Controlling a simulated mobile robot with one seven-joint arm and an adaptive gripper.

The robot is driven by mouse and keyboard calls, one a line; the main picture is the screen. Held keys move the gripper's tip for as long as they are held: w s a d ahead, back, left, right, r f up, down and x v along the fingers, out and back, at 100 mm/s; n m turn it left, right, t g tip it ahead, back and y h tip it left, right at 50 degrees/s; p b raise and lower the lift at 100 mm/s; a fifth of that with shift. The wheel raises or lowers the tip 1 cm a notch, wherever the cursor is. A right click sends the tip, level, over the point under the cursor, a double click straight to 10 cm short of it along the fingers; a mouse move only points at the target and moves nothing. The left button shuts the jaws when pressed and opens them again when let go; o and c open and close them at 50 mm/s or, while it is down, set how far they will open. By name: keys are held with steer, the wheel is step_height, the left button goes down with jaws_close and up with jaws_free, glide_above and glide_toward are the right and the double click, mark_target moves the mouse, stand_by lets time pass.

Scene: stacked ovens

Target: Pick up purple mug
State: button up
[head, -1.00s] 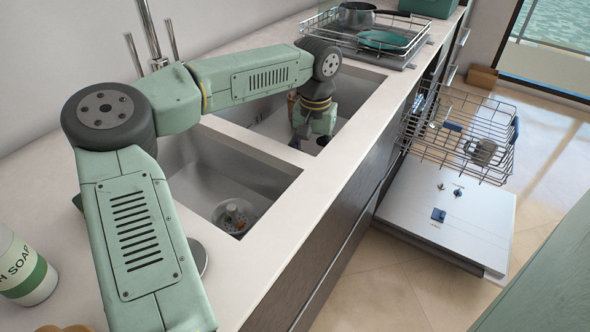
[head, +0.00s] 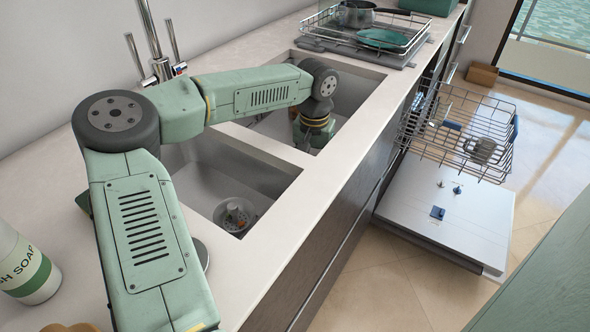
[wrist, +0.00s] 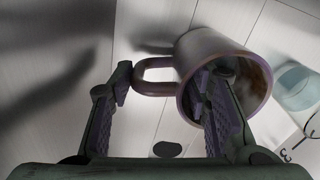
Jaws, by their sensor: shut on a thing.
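The purple mug (wrist: 203,49) is in the wrist view, dull purple-brown, tilted on its side with its open mouth toward the lower right. Its handle (wrist: 152,76) points left, between the fingers. My gripper (wrist: 170,85) is shut on the mug, one finger to the left beyond the handle and the other overlapping the mug's mouth. The exact contact is hard to see. In the head view my gripper (head: 312,132) is down in the far sink basin, and the mug cannot be made out there.
A clear glass (wrist: 298,88) is close to the right of the mug in the wrist view. The sink divider (head: 255,143) and counter edge (head: 340,160) border the gripper. A dish rack (head: 365,38) stands behind, and the pulled-out dishwasher rack (head: 460,135) is at right.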

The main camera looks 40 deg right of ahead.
jaws_close()
stand_by(0.4)
